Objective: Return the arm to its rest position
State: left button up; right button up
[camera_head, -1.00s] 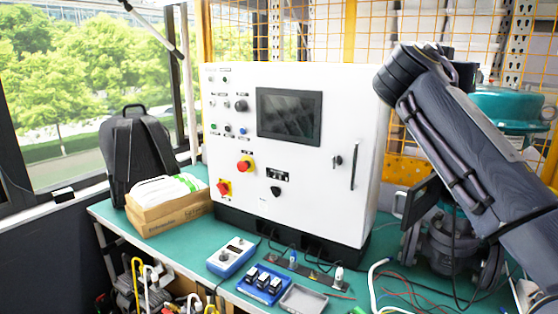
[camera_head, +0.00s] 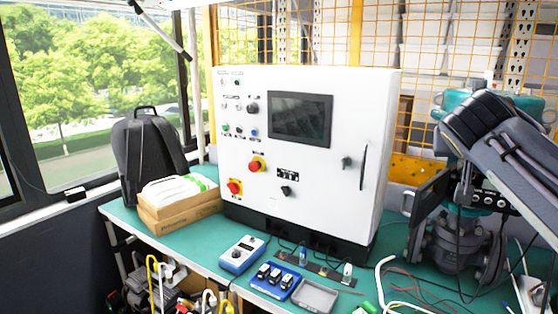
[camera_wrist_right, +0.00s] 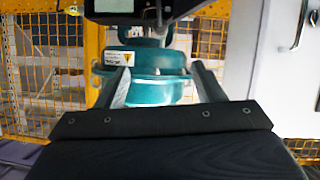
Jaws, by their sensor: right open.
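My right arm (camera_head: 505,145) comes in from the right edge of the head view, bent, in front of the teal valve actuator (camera_head: 453,101). My left arm and gripper are in neither view.
A white control cabinet (camera_head: 300,165) stands on the green bench (camera_head: 200,246). A blue calibrator (camera_head: 242,255), a blue tray (camera_head: 275,282) and a grey tray (camera_head: 314,296) lie before it. A cardboard box (camera_head: 180,213) and a black backpack (camera_head: 150,150) are at left. Loose wires lie near the valve.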

jog(key=s+a+f+n+g+y+p, duration=0.35)
jog(key=s+f+y, duration=0.25)
jog(key=s+f, duration=0.9)
jog(key=s+a+f+g+y, duration=0.1)
jog(key=s+a+f+y, duration=0.4)
jog(key=s+a+f, duration=0.6)
jog(key=s+f+p, duration=0.1)
jog(key=s+f, duration=0.2)
jog(key=shift+s+a+y, duration=0.3)
jog(key=shift+g, duration=0.25)
